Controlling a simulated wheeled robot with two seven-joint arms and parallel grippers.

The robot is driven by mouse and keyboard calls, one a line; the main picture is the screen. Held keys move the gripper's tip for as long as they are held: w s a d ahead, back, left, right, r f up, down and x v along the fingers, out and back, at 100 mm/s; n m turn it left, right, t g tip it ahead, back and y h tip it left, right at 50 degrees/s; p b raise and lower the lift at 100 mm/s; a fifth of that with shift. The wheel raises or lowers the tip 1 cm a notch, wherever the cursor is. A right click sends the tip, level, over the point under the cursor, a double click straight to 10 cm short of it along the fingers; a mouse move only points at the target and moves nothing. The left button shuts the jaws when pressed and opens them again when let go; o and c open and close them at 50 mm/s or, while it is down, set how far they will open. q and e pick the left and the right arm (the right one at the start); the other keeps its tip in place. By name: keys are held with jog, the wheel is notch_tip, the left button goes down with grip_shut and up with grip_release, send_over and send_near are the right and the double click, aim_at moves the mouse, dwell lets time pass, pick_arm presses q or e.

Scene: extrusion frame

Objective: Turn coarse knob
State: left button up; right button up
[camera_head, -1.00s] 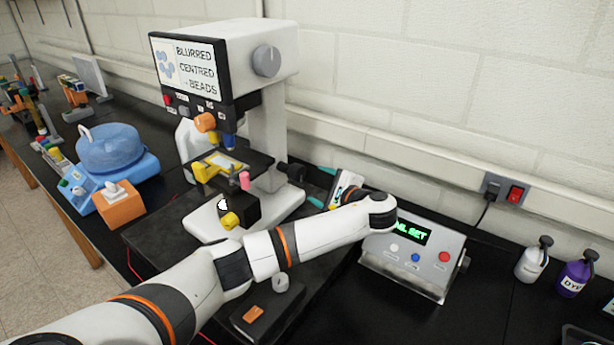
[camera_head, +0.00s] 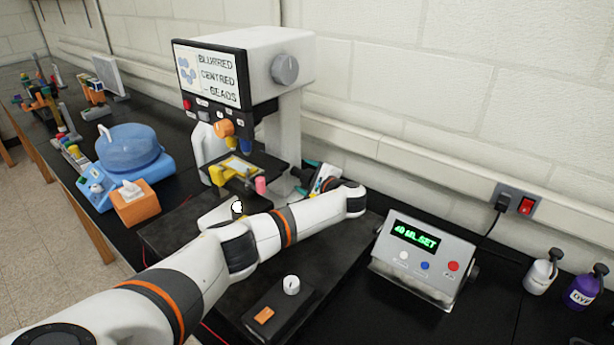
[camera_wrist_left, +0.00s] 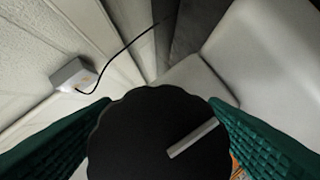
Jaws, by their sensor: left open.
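The microscope (camera_head: 295,120) stands against the wall in the head view. In the left wrist view, a large black scalloped knob (camera_wrist_left: 135,135) with a pale grey bar mark faces me, taken to be the coarse knob. My left gripper (camera_head: 307,177) is at the microscope's right side near its base. Its teal fingers (camera_wrist_left: 158,135) stand open on both sides of the knob in the wrist view; I cannot tell whether they touch it. My right gripper is not in view.
A grey control box (camera_head: 420,265) with a green display stands right of my left arm. A small black box with a white knob (camera_head: 291,285) lies in front. White and purple bottles (camera_head: 586,290) are at far right. A blue round-lidded device (camera_head: 133,150) stands left.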

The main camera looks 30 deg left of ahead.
pick_arm(q)
jog(key=shift+f, duration=0.1)
jog(key=c, duration=1)
jog(key=shift+o, duration=0.2)
jog(key=shift+r+m+g+p, duration=0.2)
jog(key=shift+m+g+p, duration=0.15)
jog(key=shift+p, duration=0.3)
jog(key=shift+f+m, duration=0.1)
jog(key=shift+m, duration=0.35)
jog(key=shift+f, duration=0.1)
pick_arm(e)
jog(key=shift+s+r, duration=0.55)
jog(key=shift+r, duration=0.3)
pick_arm(q)
jog(key=o, duration=1)
jog(key=shift+c, duration=0.2)
jog(key=b+v, duration=0.1)
jog(key=v, duration=1.1)
jog(key=shift+r+b, duration=0.25)
jog(key=shift+b, duration=0.05)
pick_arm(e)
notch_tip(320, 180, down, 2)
